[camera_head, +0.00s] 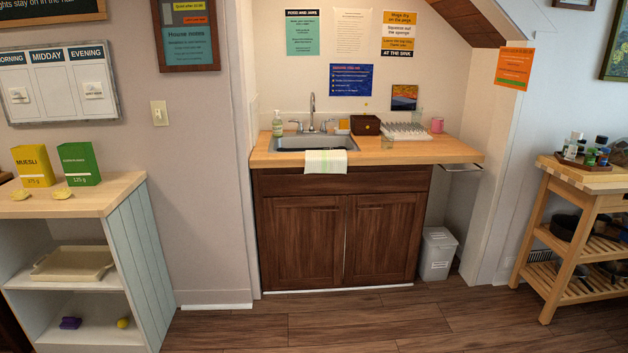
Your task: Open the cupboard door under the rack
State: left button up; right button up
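A dark brown wooden cupboard stands under the sink counter (465,152) in the alcove. Its right door (384,240) is below the side of the counter with the white dish rack (405,131). Its left door (303,243) is below the sink (300,143). Both doors look shut, with a thin pale line between them. I cannot make out clear handles on either. Neither of my grippers is in view.
A towel (326,162) hangs over the counter front. A white bin (437,254) stands right of the cupboard. A shelf unit (135,250) is at left and a wooden trolley (565,230) at right. The floor (360,318) before the cupboard is clear.

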aim_at(383, 230)
jog(key=i+z, duration=0.3)
jog(key=i, duration=0.3)
jog(key=i+z, duration=0.3)
jog(key=i, duration=0.3)
jog(key=i+j+z, duration=0.3)
jog(key=i, duration=0.3)
jog(key=l, duration=0.05)
